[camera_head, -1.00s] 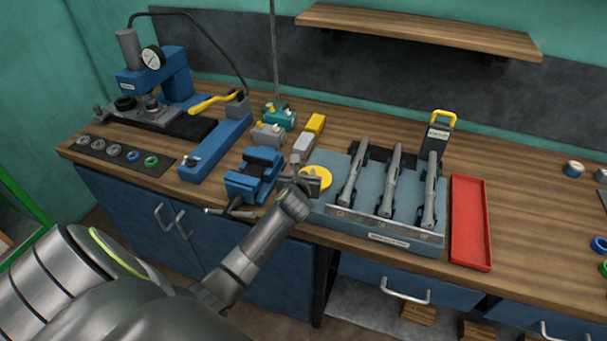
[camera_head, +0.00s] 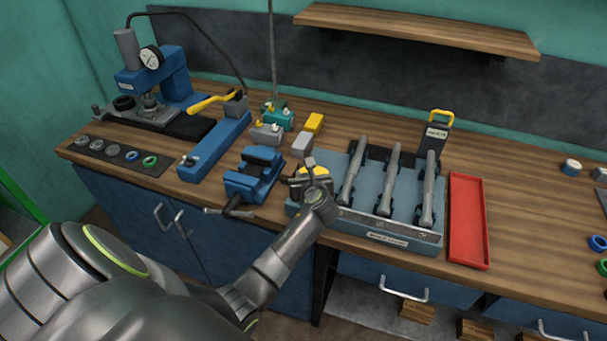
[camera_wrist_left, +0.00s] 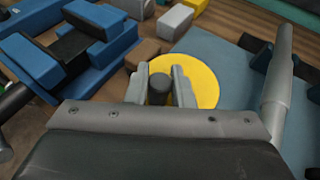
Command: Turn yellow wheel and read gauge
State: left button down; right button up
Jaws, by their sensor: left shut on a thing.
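The yellow wheel (camera_head: 320,170) is a flat disc lying at the left end of a blue-grey bench fixture (camera_head: 410,242). It also shows in the left wrist view (camera_wrist_left: 207,84), with a dark upright knob (camera_wrist_left: 160,88) near its left side. My left gripper (camera_head: 312,178) is over the wheel and hides much of it in the head view. In the wrist view its fingers (camera_wrist_left: 160,85) are on either side of the knob, shut on it. The round white gauge (camera_head: 151,58) is on the blue press (camera_head: 170,78) at the back left; its reading is too small to tell. My right gripper is not in view.
A blue vise (camera_head: 252,175) is close on the left. A red tray (camera_head: 468,220) lies right of the fixture. Bare bench (camera_head: 525,200) lies beyond it.

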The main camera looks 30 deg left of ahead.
pick_arm(q)
jog(key=shift+d+n+g+y, duration=0.35)
jog(key=shift+n+g+y, duration=0.25)
jog(key=shift+n+g, duration=0.3)
jog(key=shift+d+n+g+y, duration=0.3)
jog(key=shift+n+g+y, duration=0.3)
jog(key=shift+n+g, duration=0.3)
jog(key=c, duration=1.3)
grip_release()
jog(key=shift+w, duration=0.1)
